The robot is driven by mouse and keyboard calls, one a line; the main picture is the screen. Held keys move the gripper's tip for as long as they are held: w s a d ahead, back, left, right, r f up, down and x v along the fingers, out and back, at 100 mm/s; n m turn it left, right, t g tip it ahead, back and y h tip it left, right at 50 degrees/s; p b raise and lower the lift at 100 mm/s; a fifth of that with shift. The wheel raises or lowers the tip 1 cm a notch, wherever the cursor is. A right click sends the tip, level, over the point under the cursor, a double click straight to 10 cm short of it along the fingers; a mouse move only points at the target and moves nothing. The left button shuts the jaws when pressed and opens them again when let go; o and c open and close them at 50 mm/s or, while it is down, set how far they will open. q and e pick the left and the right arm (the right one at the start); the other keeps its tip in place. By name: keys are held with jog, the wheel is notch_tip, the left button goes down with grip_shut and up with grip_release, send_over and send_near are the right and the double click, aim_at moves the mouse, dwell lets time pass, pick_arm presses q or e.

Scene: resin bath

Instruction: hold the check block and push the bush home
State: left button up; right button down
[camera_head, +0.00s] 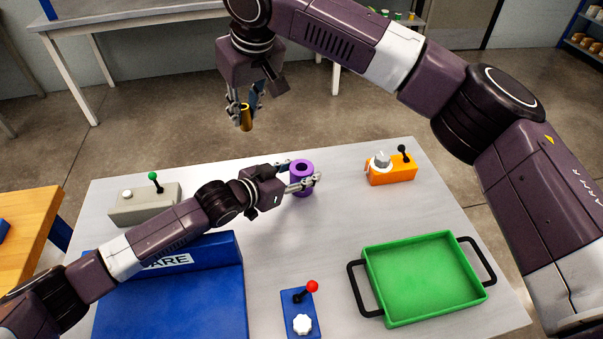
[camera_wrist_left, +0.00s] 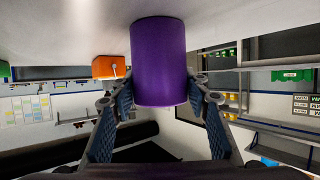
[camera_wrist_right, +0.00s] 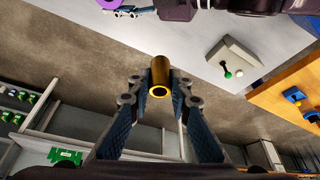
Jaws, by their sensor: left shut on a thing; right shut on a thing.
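The check block (camera_head: 301,167) is a purple cylinder with a round hole in its top. It stands upright on the grey table, and its purple side fills the middle of the left wrist view (camera_wrist_left: 158,60). My left gripper (camera_head: 303,183) is shut around its sides. The bush (camera_head: 246,119) is a small brass-coloured hollow cylinder. My right gripper (camera_head: 245,106) is shut on it and holds it in the air, apart from the block and up and left of it in the head view. The bush's open end faces the camera in the right wrist view (camera_wrist_right: 160,78).
A green tray (camera_head: 372,295) with black handles sits at the right front. An orange box (camera_head: 392,175), a grey box (camera_head: 143,206) with a green-knobbed lever and a blue box (camera_head: 300,316) with a red-knobbed lever stand around. A blue bin (camera_head: 222,300) lies under my left arm.

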pick_arm(q)
jog(key=shift+d, duration=0.1)
pick_arm(e)
jog(key=m, duration=0.2)
send_over(299, 163)
jog(key=s, duration=0.1)
notch_tip(299, 163, down, 4)
jog(key=shift+h, duration=0.3)
jog(key=f, duration=1)
jog(key=shift+s+d+f, duration=0.25)
jog(key=shift+d+f, duration=0.05)
jog(key=shift+d, duration=0.1)
jog(key=c, duration=2.2)
grip_release()
jog(key=o, duration=0.4)
jog(key=shift+o, duration=0.2)
